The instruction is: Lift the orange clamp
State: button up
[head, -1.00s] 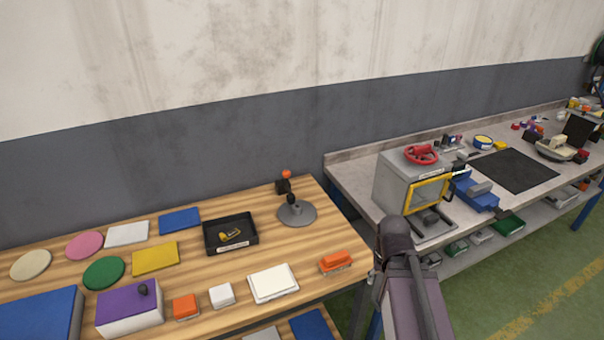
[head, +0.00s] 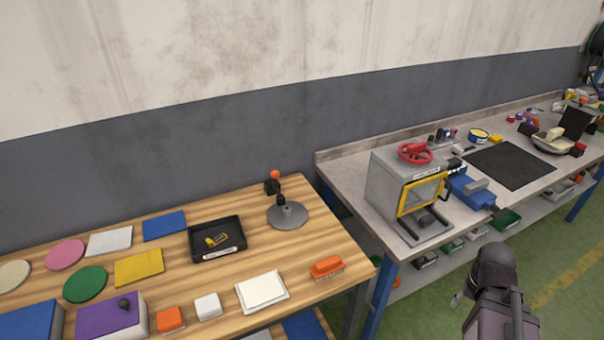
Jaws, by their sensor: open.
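A small orange object (head: 327,267), which looks like the orange clamp, lies near the right end of the wooden table (head: 345,255). It has a pale strip along its lower front edge. Its exact shape is too small to make out. Nothing touches it. A dark and grey-purple part of my arm (head: 498,300) shows at the lower right, well to the right of the orange object and beyond the table's end. My gripper's fingertips do not show.
A white pad (head: 262,288) lies left of the orange object, and a round grey stand (head: 287,215) is behind it. A black tray (head: 205,257) sits farther left. A grey bench (head: 345,178) with a grey box machine (head: 385,185) stands to the right. Green floor (head: 430,300) is open in front.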

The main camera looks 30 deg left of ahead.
aim_at(281, 199)
jog(key=z, duration=0.55)
jog(key=i, duration=0.7)
jog(key=u, duration=1.7)
